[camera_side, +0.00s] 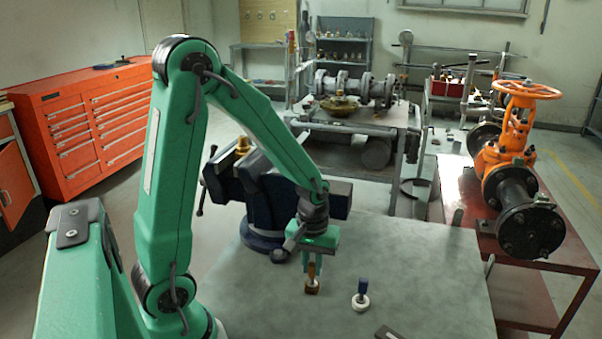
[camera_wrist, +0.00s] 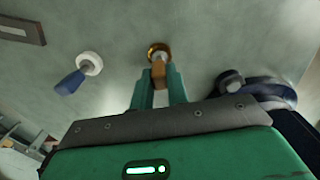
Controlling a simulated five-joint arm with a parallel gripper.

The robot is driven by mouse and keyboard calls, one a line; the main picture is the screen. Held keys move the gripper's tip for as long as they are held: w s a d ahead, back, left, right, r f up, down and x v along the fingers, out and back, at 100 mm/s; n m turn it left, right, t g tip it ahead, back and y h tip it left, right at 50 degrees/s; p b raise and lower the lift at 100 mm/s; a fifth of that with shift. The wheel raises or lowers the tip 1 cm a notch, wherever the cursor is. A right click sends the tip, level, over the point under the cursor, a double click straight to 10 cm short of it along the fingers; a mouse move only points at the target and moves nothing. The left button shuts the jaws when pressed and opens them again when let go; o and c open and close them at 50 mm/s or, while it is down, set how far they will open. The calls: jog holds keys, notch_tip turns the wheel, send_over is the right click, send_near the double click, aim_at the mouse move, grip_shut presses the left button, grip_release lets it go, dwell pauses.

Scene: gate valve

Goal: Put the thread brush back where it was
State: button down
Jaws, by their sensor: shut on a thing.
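My gripper (camera_side: 311,264) points down over the grey bench, between the vise and a blue-handled tool. It is shut on a brown-handled brush with a round copper-coloured end, which I take for the thread brush (camera_side: 312,287). In the wrist view the brush (camera_wrist: 158,50) stands between the two green fingers, its round end facing away from my gripper. The brush looks upright, with its round end at or just above the bench top; I cannot tell whether it touches.
The blue-handled tool (camera_side: 360,299) with a white round base stands to the right on the bench (camera_side: 430,260). The blue vise (camera_side: 268,195) stands behind my gripper. An orange valve (camera_side: 510,150) is at the right.

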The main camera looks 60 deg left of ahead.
jog(key=shift+f, duration=0.1)
jog(key=c, duration=1.4)
grip_release()
jog(key=shift+o, duration=0.2)
notch_tip(320, 180, up, 12)
jog(key=shift+s+d+r, duration=0.1)
jog(key=shift+r, duration=0.1)
jog(key=s+d+r+m+t, duration=0.5)
jog(key=s+r+m, duration=0.2)
jog(key=s+m, duration=0.1)
jog(key=shift+s+d+m, duration=0.25)
jog(key=shift+d+m, duration=0.05)
jog(key=shift+m, duration=0.2)
